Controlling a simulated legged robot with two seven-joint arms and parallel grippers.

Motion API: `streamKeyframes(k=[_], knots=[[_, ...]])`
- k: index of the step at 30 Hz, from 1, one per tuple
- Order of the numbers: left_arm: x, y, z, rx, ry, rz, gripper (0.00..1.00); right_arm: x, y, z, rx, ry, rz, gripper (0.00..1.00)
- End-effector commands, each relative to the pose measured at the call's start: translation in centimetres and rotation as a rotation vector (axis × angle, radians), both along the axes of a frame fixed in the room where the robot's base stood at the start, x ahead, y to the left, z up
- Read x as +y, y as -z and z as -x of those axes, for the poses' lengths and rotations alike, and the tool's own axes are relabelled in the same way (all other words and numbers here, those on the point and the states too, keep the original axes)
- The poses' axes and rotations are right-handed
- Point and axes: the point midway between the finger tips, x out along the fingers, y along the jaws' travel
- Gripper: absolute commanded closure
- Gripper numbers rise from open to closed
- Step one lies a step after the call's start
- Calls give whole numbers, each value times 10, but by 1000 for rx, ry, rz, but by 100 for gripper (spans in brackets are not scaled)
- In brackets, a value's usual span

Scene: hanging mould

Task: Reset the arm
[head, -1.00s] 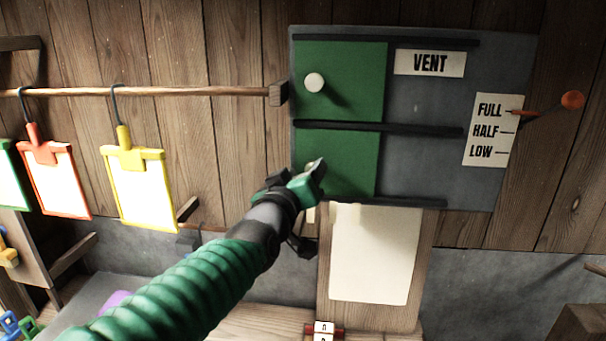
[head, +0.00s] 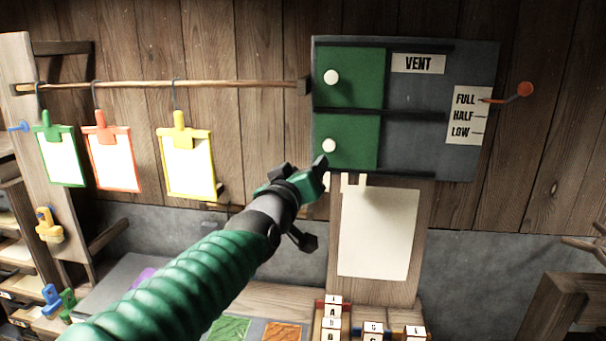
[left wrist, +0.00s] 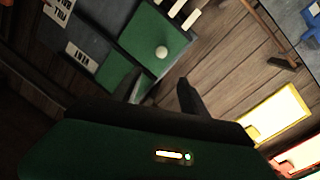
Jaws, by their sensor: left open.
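My left arm reaches in from the lower left of the head view. Its gripper (head: 312,208) is just below the lower left corner of the grey vent board (head: 440,145). In the left wrist view the two dark fingers (left wrist: 160,92) stand apart with nothing between them. The board has two green sliding panels, an upper one (head: 360,75) and a lower one (head: 362,150), each with a white knob. Both panels are at the left of their tracks. The lower knob (head: 329,146) is clear of the gripper. My right gripper is not in view.
A wooden rod (head: 220,84) carries hanging green (head: 62,160), red (head: 112,160) and yellow (head: 187,165) framed cards. An orange-tipped lever (head: 525,89) points to FULL. A pale sheet (head: 378,232) hangs under the board. Lettered blocks (head: 331,318) stand on the bench below.

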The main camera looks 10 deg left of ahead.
Motion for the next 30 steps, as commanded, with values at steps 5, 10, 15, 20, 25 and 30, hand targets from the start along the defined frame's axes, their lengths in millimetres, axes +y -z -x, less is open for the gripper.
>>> streamKeyframes(k=[5,10,15,20,25,30], knots=[[0,1,-2,2,1,0,49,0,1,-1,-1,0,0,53],[0,0,0,1,0,0,49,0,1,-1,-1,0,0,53],[7,39,4,62,-3,-36,49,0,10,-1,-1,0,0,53],[29,168,20,285,-7,-152,49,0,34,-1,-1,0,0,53],[58,316,71,570,11,-282,49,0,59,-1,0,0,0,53],[88,447,153,857,52,-390,49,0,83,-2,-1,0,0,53]])
